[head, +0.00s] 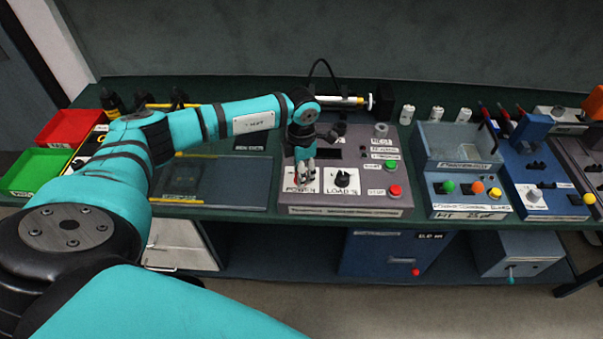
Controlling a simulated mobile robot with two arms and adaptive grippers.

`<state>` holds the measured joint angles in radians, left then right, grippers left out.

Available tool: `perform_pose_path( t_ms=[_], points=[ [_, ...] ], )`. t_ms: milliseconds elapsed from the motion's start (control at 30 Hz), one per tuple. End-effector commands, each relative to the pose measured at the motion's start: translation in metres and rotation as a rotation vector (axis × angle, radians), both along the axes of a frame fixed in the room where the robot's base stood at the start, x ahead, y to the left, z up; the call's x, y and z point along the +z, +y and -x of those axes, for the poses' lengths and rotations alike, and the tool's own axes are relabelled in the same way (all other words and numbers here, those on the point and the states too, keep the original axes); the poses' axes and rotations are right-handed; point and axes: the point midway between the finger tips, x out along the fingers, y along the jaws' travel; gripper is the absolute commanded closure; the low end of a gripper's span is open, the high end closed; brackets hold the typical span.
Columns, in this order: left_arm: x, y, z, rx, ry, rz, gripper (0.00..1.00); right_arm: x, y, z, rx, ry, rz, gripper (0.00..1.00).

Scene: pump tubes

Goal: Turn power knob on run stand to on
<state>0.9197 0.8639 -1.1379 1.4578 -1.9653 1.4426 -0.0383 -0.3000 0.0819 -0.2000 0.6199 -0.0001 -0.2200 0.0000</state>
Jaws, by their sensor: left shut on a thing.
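The run stand (345,211) is a grey sloped panel box on the bench. Its lower left has a white plate (300,186) marked POWER. My left gripper (304,174) points down onto this plate and is shut on the power knob. The gripper's fingers hide the knob, so I cannot tell which way it is turned. To the right is a black knob (343,179) on a plate marked LOAD. My right gripper is not in view.
The run stand also has a green button (391,165) and a red button (395,191). A blue station (461,195) with coloured buttons stands to the right. Red (71,129) and green (37,173) bins stand at the far left. A dark flat panel (235,182) lies left of the stand.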

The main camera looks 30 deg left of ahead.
Motion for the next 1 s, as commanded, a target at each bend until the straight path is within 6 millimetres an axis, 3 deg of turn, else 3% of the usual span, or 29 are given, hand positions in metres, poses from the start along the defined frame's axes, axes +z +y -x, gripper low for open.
perform_pose_path(
  t_ms=[1000],
  points=[
    [-0.003, 0.0, -0.001, -0.943, -0.006, 0.0, 0.98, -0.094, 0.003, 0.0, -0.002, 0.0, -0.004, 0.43]
  ],
)
